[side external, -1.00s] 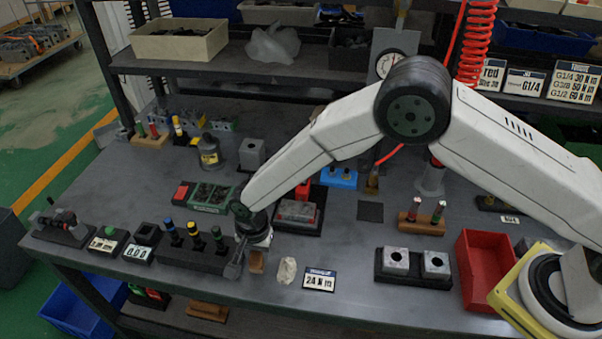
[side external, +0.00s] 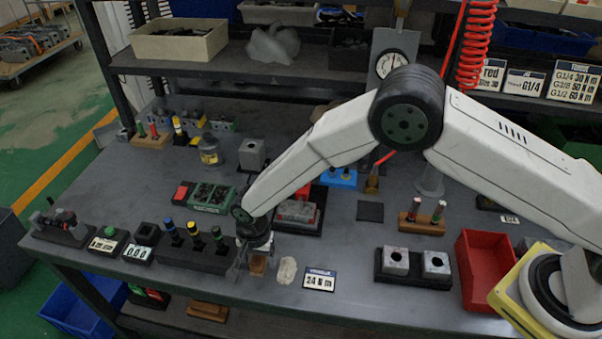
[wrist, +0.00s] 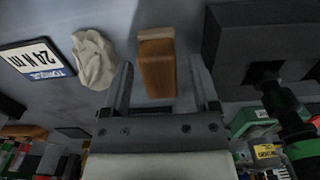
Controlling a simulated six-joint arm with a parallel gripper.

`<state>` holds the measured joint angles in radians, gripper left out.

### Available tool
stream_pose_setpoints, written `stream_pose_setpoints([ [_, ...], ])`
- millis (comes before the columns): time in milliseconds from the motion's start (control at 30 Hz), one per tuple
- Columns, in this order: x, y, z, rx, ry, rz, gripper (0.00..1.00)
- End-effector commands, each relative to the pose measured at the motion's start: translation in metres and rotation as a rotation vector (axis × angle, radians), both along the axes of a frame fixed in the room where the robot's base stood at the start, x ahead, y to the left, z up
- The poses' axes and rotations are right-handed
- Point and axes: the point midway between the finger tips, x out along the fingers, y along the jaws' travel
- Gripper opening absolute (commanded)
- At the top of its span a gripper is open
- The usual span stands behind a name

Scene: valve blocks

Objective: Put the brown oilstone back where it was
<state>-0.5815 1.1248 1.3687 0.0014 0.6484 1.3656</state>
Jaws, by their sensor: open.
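The brown oilstone (side external: 258,265) stands or lies on the bench top near its front edge, just left of a pale crumpled cloth. In the wrist view the oilstone (wrist: 157,66) is a brown block with a lighter tan end. My gripper (side external: 248,262) is low over the bench at the oilstone. In the wrist view my gripper (wrist: 163,75) is open, with one finger on each side of the oilstone and a gap visible on both sides. I cannot tell how far above the bench the fingertips are.
A black block with several coloured-collar tools (side external: 195,250) is close on the left. The cloth (side external: 287,271) and a "24 N m" sign (side external: 319,280) lie to the right. A black base with a metal block (side external: 297,212) is behind. Bench between sign and twin valve blocks (side external: 413,265) is clear.

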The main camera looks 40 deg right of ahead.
Motion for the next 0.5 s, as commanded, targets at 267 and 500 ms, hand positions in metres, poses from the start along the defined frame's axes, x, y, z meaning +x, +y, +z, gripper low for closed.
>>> stream_pose_setpoints([
  [267,0.0,0.0,0.008,0.001,-0.001,0.0,0.77],
  [500,0.001,0.0,0.033,0.001,-0.003,0.0,0.77],
])
